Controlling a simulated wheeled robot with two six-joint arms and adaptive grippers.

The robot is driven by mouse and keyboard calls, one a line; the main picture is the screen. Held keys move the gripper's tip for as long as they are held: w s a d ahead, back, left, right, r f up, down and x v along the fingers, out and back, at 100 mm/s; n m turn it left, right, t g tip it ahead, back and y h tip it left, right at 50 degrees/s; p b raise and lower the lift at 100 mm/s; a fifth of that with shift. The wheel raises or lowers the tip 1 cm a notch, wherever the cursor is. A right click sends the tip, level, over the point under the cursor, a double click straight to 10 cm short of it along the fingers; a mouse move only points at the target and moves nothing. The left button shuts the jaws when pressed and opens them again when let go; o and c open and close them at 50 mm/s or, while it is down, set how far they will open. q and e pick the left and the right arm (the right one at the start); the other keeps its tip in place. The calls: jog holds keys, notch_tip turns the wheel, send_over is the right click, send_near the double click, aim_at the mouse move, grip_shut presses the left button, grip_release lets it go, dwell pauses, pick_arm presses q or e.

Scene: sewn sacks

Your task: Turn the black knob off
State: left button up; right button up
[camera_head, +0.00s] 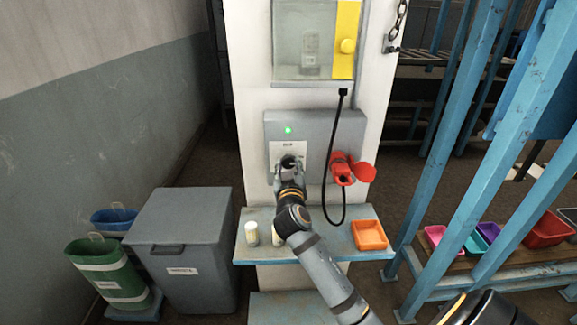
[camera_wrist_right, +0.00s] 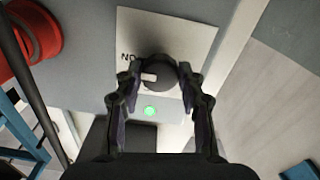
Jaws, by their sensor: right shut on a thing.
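The black knob (camera_head: 288,161) sits on a white plate (camera_head: 275,149) on the front of a grey box (camera_head: 319,126) on the pillar. In the right wrist view the round knob (camera_wrist_right: 163,74) shows a white mark on its left side, towards the letters on the plate. My right gripper (camera_head: 290,168) is at the knob. In the wrist view its two fingers (camera_wrist_right: 160,83) are closed in on either side of the knob. A green light (camera_head: 288,130) glows above the plate; it also shows in the wrist view (camera_wrist_right: 150,111). My left gripper is not in view.
A red socket with an open cap (camera_head: 341,168) and a black cable (camera_head: 325,195) are right of the knob. A blue shelf (camera_head: 344,242) below holds a pale canister (camera_head: 252,234) and an orange tray (camera_head: 369,234). A grey bin (camera_head: 183,238) stands left; blue posts (camera_head: 446,130) stand right.

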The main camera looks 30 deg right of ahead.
jog(key=shift+n, duration=0.4)
jog(key=n+p, duration=0.2)
jog(key=n, duration=0.2)
jog(key=shift+r, duration=0.1)
jog(key=n+p, duration=0.2)
jog(key=n, duration=0.2)
jog(key=shift+n, duration=0.3)
jog(key=n+p, duration=0.2)
jog(key=n, duration=0.2)
jog(key=shift+p, duration=0.4)
jog(key=shift+n+p, duration=1)
jog(key=shift+n, duration=1.4)
jog(key=o, duration=1.2)
jog(key=shift+d, duration=0.1)
